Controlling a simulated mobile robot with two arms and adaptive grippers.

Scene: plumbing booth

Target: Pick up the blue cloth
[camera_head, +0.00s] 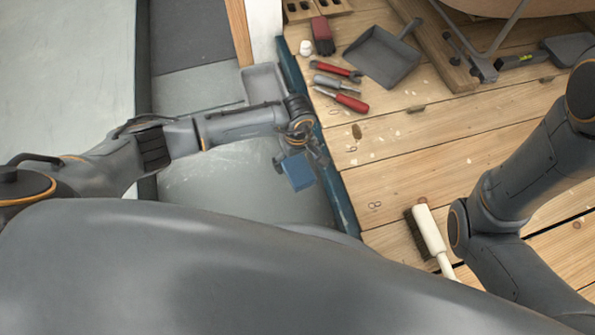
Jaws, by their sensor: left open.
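A blue folded-looking piece, which I take as the blue cloth (298,172), shows at the picture's centre, beside the left edge of the wooden floor. My left gripper (304,152) reaches in from the left and is right at the cloth's upper edge. Its jaws are open. The fingers are small and dark, and I cannot tell whether they touch the cloth or what the cloth rests on. My right arm is at the right, but its gripper is not in view.
Red-handled tools (351,102), a grey dustpan (381,57) and a red-and-black item (322,36) lie on the planks at the top. A white-handled brush (430,232) lies near my right arm. The middle planks are mostly clear.

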